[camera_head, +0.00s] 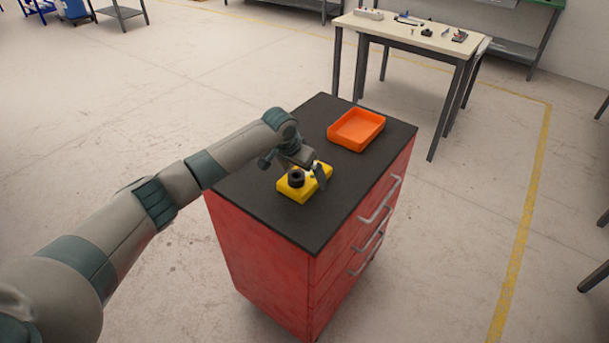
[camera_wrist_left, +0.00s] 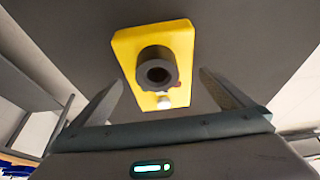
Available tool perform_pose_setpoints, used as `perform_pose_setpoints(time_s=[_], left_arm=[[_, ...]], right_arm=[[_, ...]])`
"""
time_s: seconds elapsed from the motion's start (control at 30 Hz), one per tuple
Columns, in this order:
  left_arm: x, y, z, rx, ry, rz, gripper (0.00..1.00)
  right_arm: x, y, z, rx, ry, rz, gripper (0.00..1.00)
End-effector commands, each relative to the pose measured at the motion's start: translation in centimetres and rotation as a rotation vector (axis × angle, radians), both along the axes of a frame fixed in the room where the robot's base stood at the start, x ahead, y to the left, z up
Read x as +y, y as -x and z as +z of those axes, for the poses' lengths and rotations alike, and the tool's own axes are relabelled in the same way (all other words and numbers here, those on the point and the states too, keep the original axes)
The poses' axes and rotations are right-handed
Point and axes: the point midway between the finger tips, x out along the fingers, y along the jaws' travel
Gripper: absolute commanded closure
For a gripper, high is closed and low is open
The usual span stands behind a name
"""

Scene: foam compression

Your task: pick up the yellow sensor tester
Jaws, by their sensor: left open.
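The yellow sensor tester (camera_head: 294,191), a yellow block with a black round part on top, lies on the black top of the red cabinet. In the left wrist view the tester (camera_wrist_left: 184,40) is ahead of the fingers, with its dark hollow cylinder facing the camera and a small pale knob below it. My left gripper (camera_head: 299,182) is at the tester in the head view, partly covering its far side. In the left wrist view the left gripper (camera_wrist_left: 162,92) is open, with a finger to each side of the tester and gaps between. The right gripper is not in view.
An orange tray (camera_head: 356,130) stands empty on the far part of the cabinet top (camera_head: 256,205), behind the tester. The red cabinet (camera_head: 262,272) has drawer handles on its right side. A pale table (camera_head: 400,35) with small items stands farther back. Floor around is clear.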

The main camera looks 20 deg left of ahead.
Motion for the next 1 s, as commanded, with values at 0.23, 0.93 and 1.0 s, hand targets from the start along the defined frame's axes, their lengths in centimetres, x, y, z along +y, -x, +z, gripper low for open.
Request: perform_pose_setpoints(time_s=[0.23,0.93,1.0], left_arm=[[-0.03,-0.14,-0.46,0.0,-0.001,0.0,0.0],[-0.02,-0.21,-0.27,-0.002,0.0,0.0,0.6],[-0.02,-0.21,-0.27,-0.002,0.001,0.0,0.6]], right_arm=[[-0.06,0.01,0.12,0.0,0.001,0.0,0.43],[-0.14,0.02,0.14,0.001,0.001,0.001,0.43],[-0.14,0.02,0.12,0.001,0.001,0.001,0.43]])
